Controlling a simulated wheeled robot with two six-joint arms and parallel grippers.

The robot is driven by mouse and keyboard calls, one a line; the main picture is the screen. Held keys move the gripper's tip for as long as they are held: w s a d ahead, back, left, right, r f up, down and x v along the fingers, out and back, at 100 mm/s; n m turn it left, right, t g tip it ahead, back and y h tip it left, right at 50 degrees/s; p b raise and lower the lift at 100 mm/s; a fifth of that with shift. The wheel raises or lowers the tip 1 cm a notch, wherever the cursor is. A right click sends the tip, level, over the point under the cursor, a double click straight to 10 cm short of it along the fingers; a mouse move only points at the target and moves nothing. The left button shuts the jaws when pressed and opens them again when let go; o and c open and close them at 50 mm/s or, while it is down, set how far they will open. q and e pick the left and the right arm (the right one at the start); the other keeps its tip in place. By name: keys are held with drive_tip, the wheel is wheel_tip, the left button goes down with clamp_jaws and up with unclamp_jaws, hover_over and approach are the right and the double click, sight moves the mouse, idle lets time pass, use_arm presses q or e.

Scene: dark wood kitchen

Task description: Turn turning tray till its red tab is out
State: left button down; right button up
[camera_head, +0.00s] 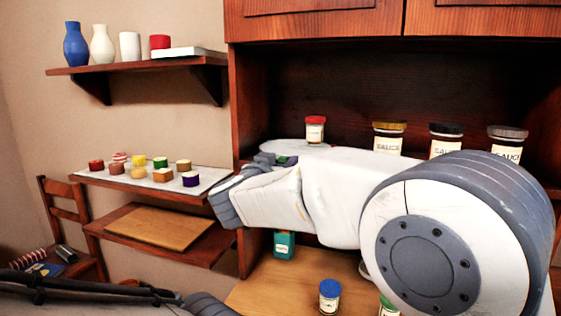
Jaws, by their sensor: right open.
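The turning tray (282,146) shows only as a thin pale grey strip of its top in the dark cabinet opening. The rest is hidden behind my right arm. A jar with a red lid (315,130) stands upright at the tray, partly hidden at its base. No red tab can be seen. My right gripper (272,160) is at the tray's near left side, mostly hidden by my own white arm; its dark finger parts show, and it is open. Whether the fingers touch the tray cannot be told. My left gripper is out of view.
Sauce jars (389,138) stand at the right of the cabinet. At left are a wall shelf (120,64) with vases and a lower shelf (210,180) with small coloured pieces.

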clamp_jaws()
idle(1.4)
